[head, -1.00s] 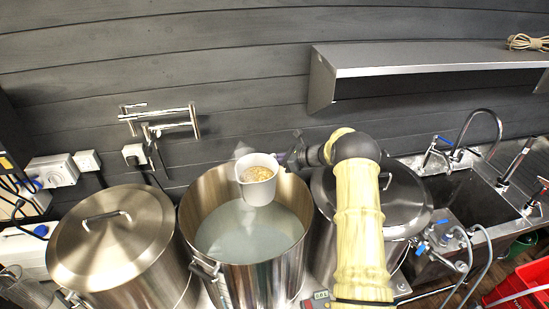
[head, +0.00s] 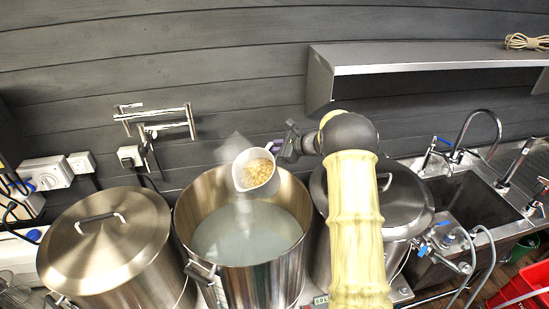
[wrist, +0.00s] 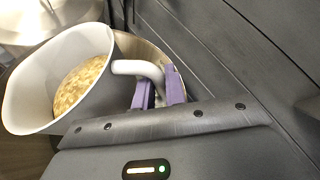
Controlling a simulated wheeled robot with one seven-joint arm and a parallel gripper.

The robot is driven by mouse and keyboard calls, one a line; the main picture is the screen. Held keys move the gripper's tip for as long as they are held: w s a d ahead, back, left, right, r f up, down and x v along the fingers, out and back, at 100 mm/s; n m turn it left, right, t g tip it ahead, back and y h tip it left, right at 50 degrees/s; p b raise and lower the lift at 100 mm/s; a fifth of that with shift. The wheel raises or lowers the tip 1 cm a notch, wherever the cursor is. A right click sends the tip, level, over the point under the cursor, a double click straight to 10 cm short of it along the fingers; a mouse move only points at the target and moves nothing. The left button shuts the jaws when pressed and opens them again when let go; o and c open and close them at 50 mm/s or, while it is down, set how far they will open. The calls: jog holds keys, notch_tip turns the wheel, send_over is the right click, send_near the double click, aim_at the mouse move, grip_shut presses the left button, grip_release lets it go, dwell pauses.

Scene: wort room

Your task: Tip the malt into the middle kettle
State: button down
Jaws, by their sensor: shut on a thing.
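A white jug (head: 257,181) with pale malt (head: 258,169) in it hangs above the back part of the open middle kettle (head: 298,240). The jug is tilted toward the left, and the malt is still inside it. My gripper (head: 280,147) is shut on the jug's handle, on the jug's right. In the wrist view the purple fingers (wrist: 160,88) close around the white handle (wrist: 135,68), and malt (wrist: 80,87) lies inside the jug. The kettle holds cloudy pale liquid (head: 245,236).
A lidded kettle (head: 105,245) stands on the left. Another kettle with a dark lid (head: 400,205) stands on the right, partly behind my arm. A wall tap (head: 160,122) sits behind, a metal shelf (head: 430,62) at upper right, and a sink (head: 465,200) at right.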

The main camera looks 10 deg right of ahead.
aim_at(268, 146)
jog(key=shift+s+a+r+n+t+h+b, duration=0.45)
jog(key=shift+r+n+b, duration=0.35)
jog(key=shift+b, duration=1.1)
jog(key=shift+s+a+r+n+t+h+b, duration=0.45)
jog(key=shift+r+n+b, duration=0.3)
jog(key=shift+b, duration=1.1)
jog(key=shift+s+a+b, duration=0.25)
jog(key=shift+a+b, duration=0.05)
jog(key=shift+b, duration=0.45)
jog(key=shift+s+a+r+n+t+h+b, duration=0.35)
jog(key=shift+s+a+n+t+b, duration=0.85)
jog(key=shift+b, duration=3.65)
jog(key=shift+s+a+r+n+t+h+b, duration=0.2)
jog(key=shift+s+a+r+n+t+b, duration=0.35)
jog(key=shift+s+a+n+b, duration=2.75)
jog(key=shift+s+a+r+m+t+h+b, duration=0.3)
jog(key=shift+s+r+m+t+b, duration=0.3)
jog(key=shift+b, duration=5.75)
jog(key=shift+w+p, duration=0.25)
jog(key=shift+p, duration=0.05)
